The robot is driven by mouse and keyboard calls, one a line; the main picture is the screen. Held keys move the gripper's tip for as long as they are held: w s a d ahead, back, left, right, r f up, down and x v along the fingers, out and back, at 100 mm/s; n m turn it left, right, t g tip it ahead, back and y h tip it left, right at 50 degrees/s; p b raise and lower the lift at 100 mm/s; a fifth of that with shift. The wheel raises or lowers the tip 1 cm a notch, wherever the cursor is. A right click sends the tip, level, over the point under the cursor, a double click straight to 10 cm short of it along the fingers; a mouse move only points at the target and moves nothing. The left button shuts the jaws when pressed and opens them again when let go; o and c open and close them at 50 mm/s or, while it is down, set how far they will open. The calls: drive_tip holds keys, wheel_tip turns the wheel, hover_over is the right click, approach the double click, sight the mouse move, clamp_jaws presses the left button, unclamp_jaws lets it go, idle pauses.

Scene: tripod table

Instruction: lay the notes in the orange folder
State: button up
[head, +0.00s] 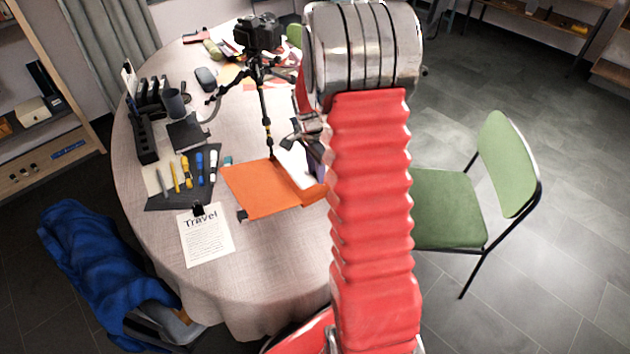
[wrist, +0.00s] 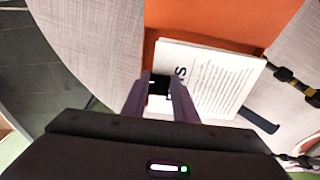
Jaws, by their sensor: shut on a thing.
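The orange folder (head: 258,188) lies on the round table, and its orange surface also fills the top of the wrist view (wrist: 210,22). The notes (wrist: 215,78) are white printed sheets with a black clip (wrist: 159,86) at one end. My gripper (wrist: 160,80) is shut on the notes at the clip. The sheets overlap the orange folder in the wrist view; I cannot tell whether they touch it. In the head view the notes (head: 294,163) show as a white patch beside the folder, and my arm hides most of my gripper.
A camera on a black tripod (head: 266,115) stands right behind the folder; its leg shows in the wrist view (wrist: 298,86). A clipped "Travel" sheet (head: 206,240) lies front left, with pens on a dark mat (head: 184,197) beyond. A green chair (head: 450,205) stands right.

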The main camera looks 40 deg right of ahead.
drive_tip(key=shift+f, duration=0.65)
drive_tip(key=shift+f, duration=1.9)
drive_tip(key=o, duration=1.1)
drive_tip(key=shift+f, duration=0.1)
drive_tip(key=r, duration=0.8)
drive_tip(key=a+r, duration=0.1)
drive_tip(key=r, duration=0.3)
drive_tip(key=shift+s+r, duration=0.1)
drive_tip(key=shift+a+r, duration=0.1)
drive_tip(key=shift+a, duration=0.05)
